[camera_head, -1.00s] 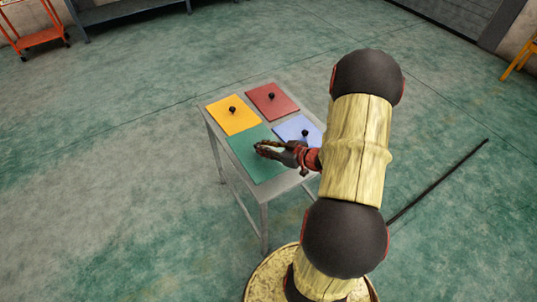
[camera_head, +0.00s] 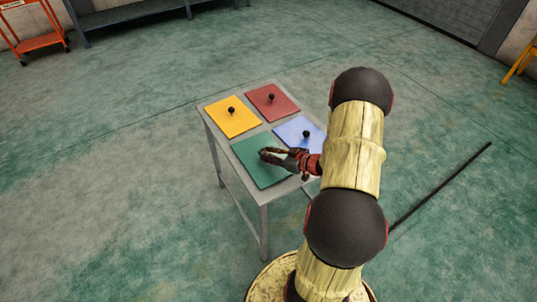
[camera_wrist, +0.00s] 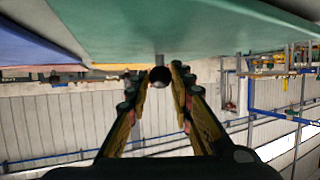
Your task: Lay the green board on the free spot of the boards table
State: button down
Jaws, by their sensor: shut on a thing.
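My gripper (camera_head: 268,154) is shut on the black knob of the green board (camera_head: 263,172). In the wrist view the round knob (camera_wrist: 160,76) sits between the fingertips (camera_wrist: 163,84), with the green board (camera_wrist: 210,30) across the top. The green board is at the near corner of the grey boards table (camera_head: 227,152), flat or nearly so, beside the yellow and blue boards. I cannot tell whether it touches the tabletop or is slightly above it. My gripper covers part of the board and its knob in the head view.
The yellow board (camera_head: 232,122), red board (camera_head: 273,104) and blue board (camera_head: 295,127) lie on the table, each with a black knob. The surrounding floor is mostly open. An orange cart (camera_head: 38,42) and a grey bench (camera_head: 125,12) stand far back.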

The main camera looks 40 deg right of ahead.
jog(key=c, duration=1.6)
grip_release()
jog(key=shift+f, duration=0.1)
jog(key=shift+o, duration=0.2)
